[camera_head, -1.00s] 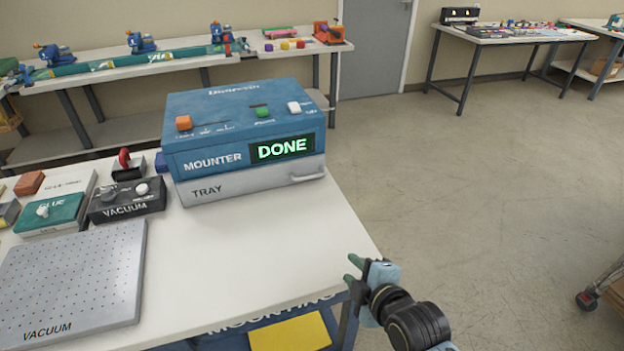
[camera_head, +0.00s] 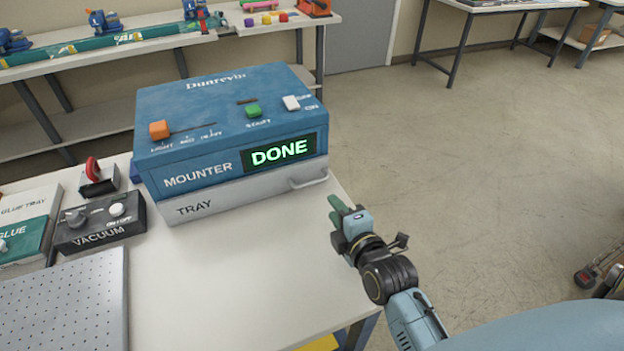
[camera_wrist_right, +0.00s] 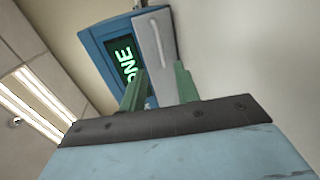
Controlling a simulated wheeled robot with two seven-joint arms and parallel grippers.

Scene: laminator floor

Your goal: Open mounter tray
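The blue mounter (camera_head: 225,115) stands on the white table with a lit green DONE display (camera_head: 280,152). Its grey tray (camera_head: 235,196) is the lower part, closed flush under the blue body. A thin handle (camera_head: 308,182) sits at the right end of the tray front. In the right wrist view the tray front (camera_wrist_right: 153,50) and its handle (camera_wrist_right: 158,40) show ahead of the fingers. My right gripper (camera_head: 338,211) is just right of and nearer than the handle, apart from it. Its green fingers (camera_wrist_right: 160,88) are spread, with nothing between them. My left gripper is not seen.
A vacuum box (camera_head: 100,222), a glue tray (camera_head: 28,204) and a perforated vacuum plate (camera_head: 65,305) lie left of the mounter. The white tabletop (camera_head: 215,275) in front of the tray is clear. Open floor lies to the right.

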